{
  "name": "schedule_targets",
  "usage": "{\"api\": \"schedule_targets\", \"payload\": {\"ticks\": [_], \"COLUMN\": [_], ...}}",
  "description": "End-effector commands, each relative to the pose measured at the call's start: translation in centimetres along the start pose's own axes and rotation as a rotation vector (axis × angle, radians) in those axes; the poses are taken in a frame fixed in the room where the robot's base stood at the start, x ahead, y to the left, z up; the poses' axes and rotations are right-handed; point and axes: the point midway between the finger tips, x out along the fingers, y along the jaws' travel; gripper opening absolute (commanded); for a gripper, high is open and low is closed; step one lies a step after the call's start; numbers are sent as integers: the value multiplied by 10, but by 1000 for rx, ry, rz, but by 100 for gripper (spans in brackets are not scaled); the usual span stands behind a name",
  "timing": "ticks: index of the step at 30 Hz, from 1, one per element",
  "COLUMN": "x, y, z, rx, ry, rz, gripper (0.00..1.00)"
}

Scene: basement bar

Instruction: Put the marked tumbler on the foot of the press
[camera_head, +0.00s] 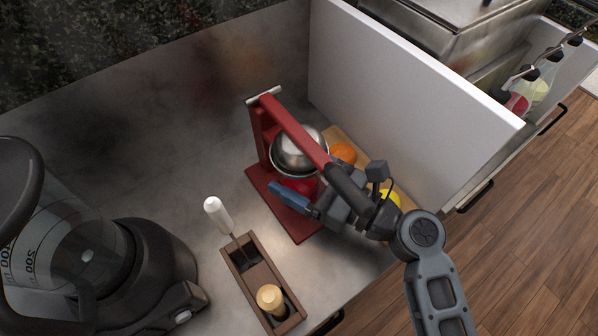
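The red press (259,136) stands on the metal counter, its lever reaching toward the lower right and ending in a dark grip (347,186). A silver bowl and dome (299,150) sit under the lever. The flat red foot (301,229) is at the bottom. A red rounded shape (303,184), perhaps the tumbler, shows below the bowl, over the foot; no mark is readable. My gripper (291,196), with a blue finger, is low in front of this shape, over the foot. The second finger is hidden, so its opening and any hold are unclear.
A wooden caddy (235,268) with a white-handled tool (219,215) and a pale wooden-topped item (270,298) stands in front. A blender (125,265) is at left. An orange (343,153) and a yellow fruit (391,197) lie behind my gripper. A white panel (400,100) bounds the right.

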Motion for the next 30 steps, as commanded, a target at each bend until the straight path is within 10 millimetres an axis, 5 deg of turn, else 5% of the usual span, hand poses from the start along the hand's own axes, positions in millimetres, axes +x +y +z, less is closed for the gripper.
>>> {"api": "schedule_targets", "payload": {"ticks": [8,9,14,23,30], "x": [0,0,0,0,-34], "y": [0,0,0,0,0], "z": [-2,-2,-2,2,0], "rx": [1,1,1,0,2], "ry": [-1,0,0,0,2], "rz": [0,0,0,1,-3], "gripper": [37,83,98,100,100]}}
